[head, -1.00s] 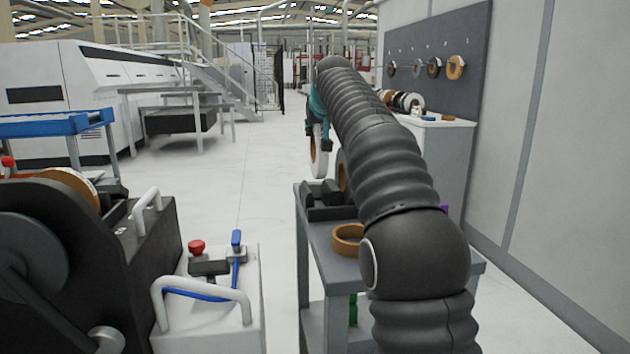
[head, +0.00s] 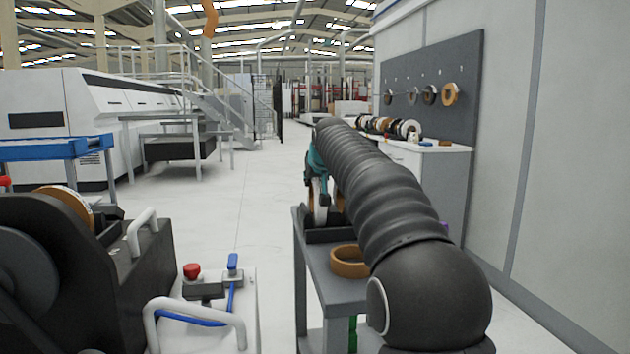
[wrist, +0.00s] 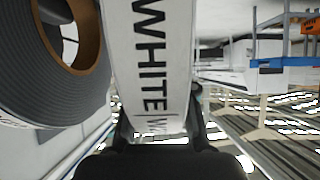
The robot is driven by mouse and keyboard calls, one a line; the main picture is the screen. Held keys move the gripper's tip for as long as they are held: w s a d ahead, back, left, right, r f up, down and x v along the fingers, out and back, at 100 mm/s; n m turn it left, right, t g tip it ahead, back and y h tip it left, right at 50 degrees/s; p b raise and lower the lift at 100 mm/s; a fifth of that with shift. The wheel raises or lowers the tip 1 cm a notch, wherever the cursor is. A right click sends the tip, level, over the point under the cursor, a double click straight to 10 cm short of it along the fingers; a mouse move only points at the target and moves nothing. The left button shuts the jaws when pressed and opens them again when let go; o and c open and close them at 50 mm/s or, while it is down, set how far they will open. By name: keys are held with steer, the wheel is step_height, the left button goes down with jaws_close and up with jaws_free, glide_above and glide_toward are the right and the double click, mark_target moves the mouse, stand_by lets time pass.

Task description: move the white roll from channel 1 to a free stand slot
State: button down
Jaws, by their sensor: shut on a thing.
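My gripper (wrist: 160,128) is shut on the white roll (wrist: 150,60), whose rim reads "WHITE" in the wrist view. In the head view the teal part of my gripper (head: 312,180) and the white roll (head: 321,205) show left of my arm. The roll is upright at the black slotted stand (head: 328,236) on the grey cart. I cannot tell whether it touches the stand or is still above it. A dark grey roll with a brown core (wrist: 75,35) is beside the white roll in the wrist view. My arm hides part of the stand.
An orange-brown ring (head: 349,262) lies on the grey cart (head: 312,275) in front of the stand. A black machine (head: 150,255) with white handles stands at left. A white counter (head: 440,152) with several rolls is behind, below a grey pegboard (head: 450,125). Open floor lies left of the cart.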

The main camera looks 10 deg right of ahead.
steer(key=shift+f, duration=0.25)
steer(key=c, duration=0.9)
jaws_free()
steer(key=shift+c, duration=0.2)
steer(key=shift+s+r, duration=0.15)
steer(key=shift+r, duration=0.35)
steer(key=v, duration=1.1)
steer(key=shift+s, duration=0.25)
